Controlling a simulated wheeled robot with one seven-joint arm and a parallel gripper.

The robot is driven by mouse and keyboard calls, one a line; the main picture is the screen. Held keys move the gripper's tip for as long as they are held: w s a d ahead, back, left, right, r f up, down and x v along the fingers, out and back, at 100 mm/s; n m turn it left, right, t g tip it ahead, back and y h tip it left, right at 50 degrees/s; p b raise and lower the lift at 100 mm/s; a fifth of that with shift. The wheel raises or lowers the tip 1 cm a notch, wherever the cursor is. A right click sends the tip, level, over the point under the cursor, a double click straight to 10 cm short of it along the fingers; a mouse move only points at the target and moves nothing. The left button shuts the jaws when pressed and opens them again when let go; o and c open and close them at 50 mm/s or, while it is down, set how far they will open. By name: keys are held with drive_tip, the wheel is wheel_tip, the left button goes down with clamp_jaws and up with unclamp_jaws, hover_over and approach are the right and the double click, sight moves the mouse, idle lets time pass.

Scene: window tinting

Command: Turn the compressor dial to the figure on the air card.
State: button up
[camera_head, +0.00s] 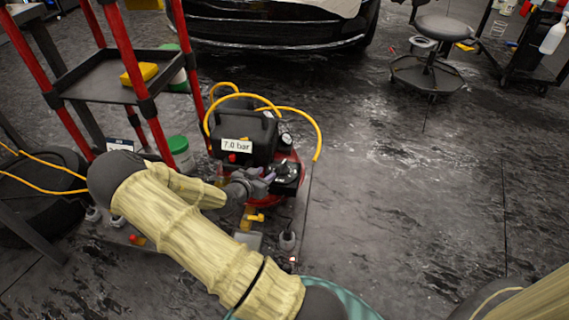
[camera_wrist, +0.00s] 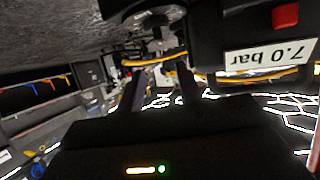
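The air card (camera_head: 237,146) reads "7.0 bar" and is fixed to the front of the black-topped red compressor (camera_head: 262,135). In the wrist view the card (camera_wrist: 268,57) is upside down at upper right. The compressor dial (camera_head: 286,171) seems to be on the small black box at the compressor's right front; its setting is too small to read. My gripper (camera_head: 267,178) is just left of this box, its fingertips close to the dial; contact cannot be told. In the wrist view my gripper's fingers (camera_wrist: 162,80) stand apart, with no held thing clear between them.
A red-framed cart (camera_head: 105,75) with a yellow item stands left of the compressor. A yellow hose (camera_head: 315,130) loops over the compressor. A green tub (camera_head: 180,152) stands beside it. Open floor (camera_head: 410,180) lies to the right; a stool (camera_head: 430,70) is beyond.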

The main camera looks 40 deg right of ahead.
sight(284, 161)
drive_tip(key=b+x, duration=0.5)
drive_tip(key=x, duration=0.8)
drive_tip(key=shift+d+f+b, duration=0.15)
drive_tip(key=shift+f+b, duration=0.1)
drive_tip(key=shift+b, duration=0.1)
drive_tip(key=shift+w+d+f, duration=0.1)
drive_tip(key=shift+w+d, duration=0.15)
drive_tip(key=shift+d, duration=0.3)
clamp_jaws()
